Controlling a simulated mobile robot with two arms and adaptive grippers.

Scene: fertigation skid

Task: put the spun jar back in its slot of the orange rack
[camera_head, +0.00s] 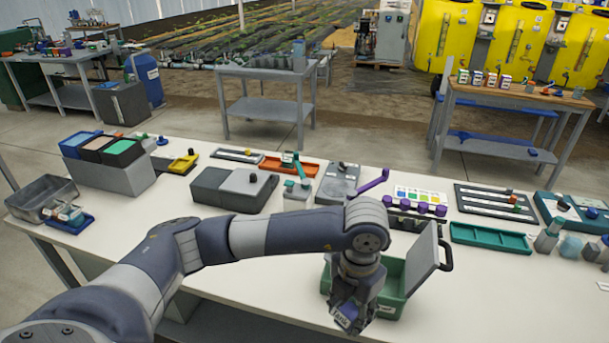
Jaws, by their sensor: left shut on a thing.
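My left gripper (352,305) points down in front of the open green box (392,306) near the table's front edge. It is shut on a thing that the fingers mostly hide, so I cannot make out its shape. A small white label shows at the fingertips. The orange rack (308,171) looks like a low orange tray toward the back of the table, with a teal object (291,158) at it. Its slots are too small to tell. My right gripper is not in view.
The green box's grey lid (422,260) stands up right of my gripper. Behind are a grey two-part box (235,188), purple knobs (421,207) and a green tray (490,238). Grey bins (112,176) stand at left. The white tabletop (500,300) is clear at the front right.

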